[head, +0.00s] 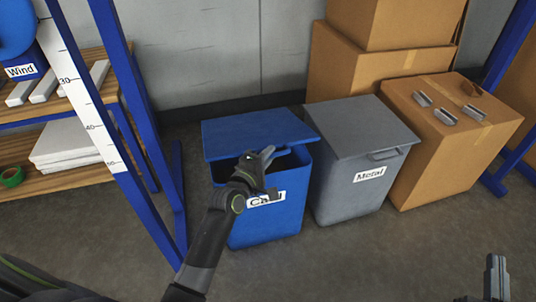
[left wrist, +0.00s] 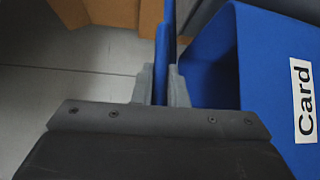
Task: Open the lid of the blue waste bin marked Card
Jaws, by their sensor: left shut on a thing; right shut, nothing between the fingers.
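The blue waste bin (head: 275,220) stands on the floor, with a white "Card" label partly hidden by my left gripper. Its blue lid (head: 255,130) is raised a little at the front, with a dark gap over the bin's rim. My left gripper (head: 265,160) is at the front edge of the lid, shut on it. In the left wrist view the lid (left wrist: 167,35) shows edge-on as a thin blue strip between the fingers (left wrist: 160,88), and the bin (left wrist: 265,60) with its label is on the right. My right gripper (head: 497,275) is shut and empty at the lower right.
A grey bin (head: 340,190) marked "Metal", its lid down, stands close on the right. Cardboard boxes (head: 450,140) are beside and behind it. A blue-framed shelf (head: 125,90) with a white ruler strip stands on the left. The floor in front is clear.

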